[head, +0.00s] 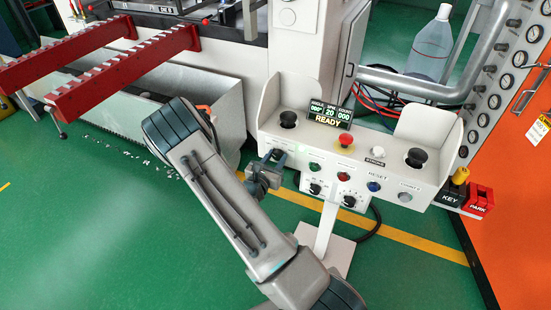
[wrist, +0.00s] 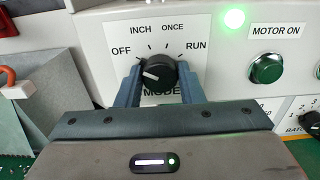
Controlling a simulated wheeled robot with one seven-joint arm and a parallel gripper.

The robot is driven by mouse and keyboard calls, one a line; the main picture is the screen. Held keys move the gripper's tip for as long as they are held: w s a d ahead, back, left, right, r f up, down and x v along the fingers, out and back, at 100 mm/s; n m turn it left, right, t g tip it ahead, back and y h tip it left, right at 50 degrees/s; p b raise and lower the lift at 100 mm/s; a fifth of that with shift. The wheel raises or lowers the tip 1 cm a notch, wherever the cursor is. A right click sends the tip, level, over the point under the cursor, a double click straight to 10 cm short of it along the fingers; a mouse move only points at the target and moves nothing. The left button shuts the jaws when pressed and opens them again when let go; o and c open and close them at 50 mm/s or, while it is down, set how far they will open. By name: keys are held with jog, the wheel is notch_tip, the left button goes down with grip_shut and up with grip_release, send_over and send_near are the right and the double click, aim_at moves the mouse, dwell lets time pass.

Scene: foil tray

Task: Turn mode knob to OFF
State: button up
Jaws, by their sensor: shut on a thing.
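The mode knob (wrist: 157,72) is round and black with a white pointer mark, on a white plate lettered OFF, INCH, ONCE and RUN, with MODE below. Its white mark lies left of the knob's centre, slanting slightly down on the OFF side; I cannot tell if it lines up exactly with OFF. My gripper (wrist: 160,78) has one blue-grey finger on each side of the knob and is shut on it. In the head view my gripper (head: 267,167) is at the left end of the white control panel (head: 295,150) and hides the knob.
A green MOTOR ON button (wrist: 267,68) with a lit green lamp (wrist: 234,18) is right of the knob.

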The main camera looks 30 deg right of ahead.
jog(key=o, duration=1)
jog(key=shift+a, duration=0.1)
jog(key=b+v, duration=0.1)
jog(key=v, duration=1.2)
jog(key=shift+s+a, duration=0.2)
jog(key=shift+s, duration=0.1)
